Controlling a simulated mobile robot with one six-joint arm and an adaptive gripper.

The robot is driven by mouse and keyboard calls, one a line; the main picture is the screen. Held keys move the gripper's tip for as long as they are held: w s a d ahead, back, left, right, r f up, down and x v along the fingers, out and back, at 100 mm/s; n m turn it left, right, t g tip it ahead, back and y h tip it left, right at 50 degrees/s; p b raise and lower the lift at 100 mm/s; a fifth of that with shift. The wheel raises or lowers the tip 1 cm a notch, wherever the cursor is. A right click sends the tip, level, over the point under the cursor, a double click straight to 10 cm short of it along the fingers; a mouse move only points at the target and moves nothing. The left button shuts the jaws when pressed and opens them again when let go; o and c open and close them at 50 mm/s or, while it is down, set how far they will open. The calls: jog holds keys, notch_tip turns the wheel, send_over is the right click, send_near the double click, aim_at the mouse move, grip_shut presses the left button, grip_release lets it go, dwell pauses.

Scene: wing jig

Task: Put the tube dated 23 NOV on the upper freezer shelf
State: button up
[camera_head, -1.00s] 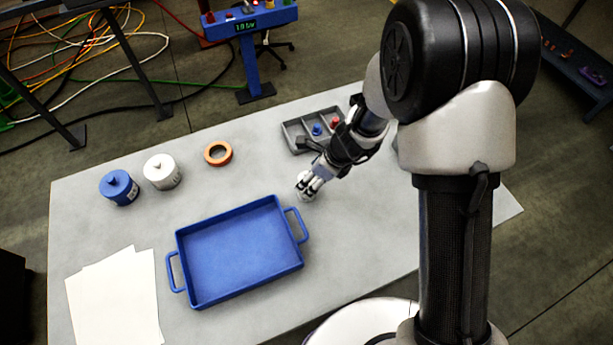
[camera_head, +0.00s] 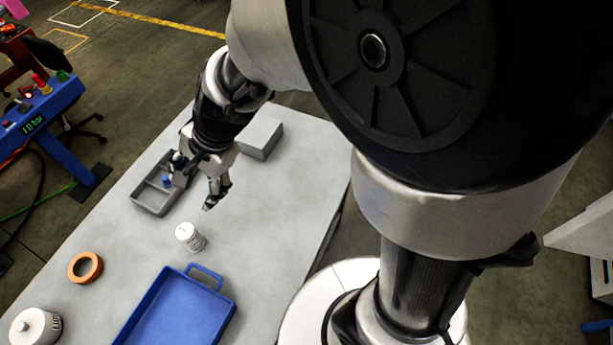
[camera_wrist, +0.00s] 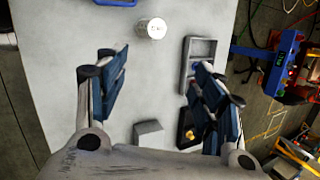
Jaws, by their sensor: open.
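My gripper (camera_head: 214,196) hangs over the table, open and empty. Its two spread fingers also show in the wrist view (camera_wrist: 160,82), with bare table between them. A small white cylindrical container (camera_head: 190,237) stands upright on the table, apart from the gripper, between it and the blue tray. In the wrist view this container (camera_wrist: 151,29) lies ahead of the fingers, with dark marks on its top too small to read. I see no tube that I can tell is dated 23 NOV, and no freezer shelf.
A grey divided bin (camera_head: 152,203) with small coloured parts sits beside the gripper. A grey box (camera_head: 262,136) is behind it. A blue tray (camera_head: 207,277), an orange ring (camera_head: 85,268) and a white lidded jar (camera_head: 35,327) occupy the near table. A blue stand (camera_head: 55,140) is beyond the table.

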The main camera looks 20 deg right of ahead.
jog(key=s+d+r+n+t+h, duration=0.1)
jog(key=s+d+r+n, duration=0.5)
jog(key=d+r, duration=0.1)
jog(key=shift+s+d+r, duration=0.25)
jog(key=shift+s+d, duration=0.15)
jog(key=shift+d, duration=0.1)
jog(key=s+d+r+n+h, duration=0.1)
jog(key=s+d+n, duration=0.1)
jog(key=s+d, duration=0.1)
jog(key=s+d+r+n+t+h, duration=0.1)
jog(key=s+d, duration=0.2)
jog(key=s+d+r+n+h, duration=0.1)
jog(key=s+d+n, duration=0.1)
jog(key=s+d, duration=0.1)
jog(key=shift+s+d+n+h, duration=0.1)
jog(key=shift+d+n+h, duration=0.2)
jog(key=shift+d+h, duration=0.1)
jog(key=shift+a+f, duration=0.1)
